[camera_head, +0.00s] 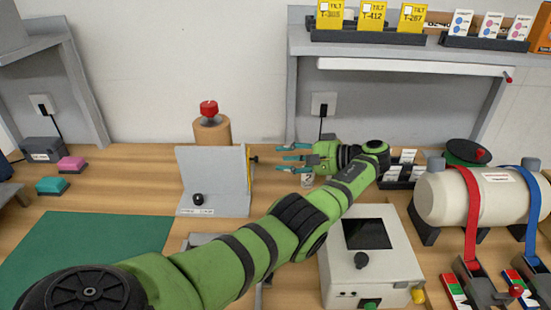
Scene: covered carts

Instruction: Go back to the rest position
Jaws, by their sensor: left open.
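My left arm reaches in from the lower left across the bench. Its gripper (283,159) is at the middle of the picture, with its fingers spread and pointing left. It is open and nothing shows between the fingers. It is to the right of a grey upright panel stand (213,178) and above the wooden bench (120,192). A small can-like item (307,181) stands just below the gripper, partly hidden by it. My right gripper is not in view.
A white box with a dark screen (370,234) stands right of my forearm. A cream tank (470,196) with red and blue straps is at the right. A shelf (400,45) with yellow tags overhangs the back. A green mat (90,245) lies clear at the left.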

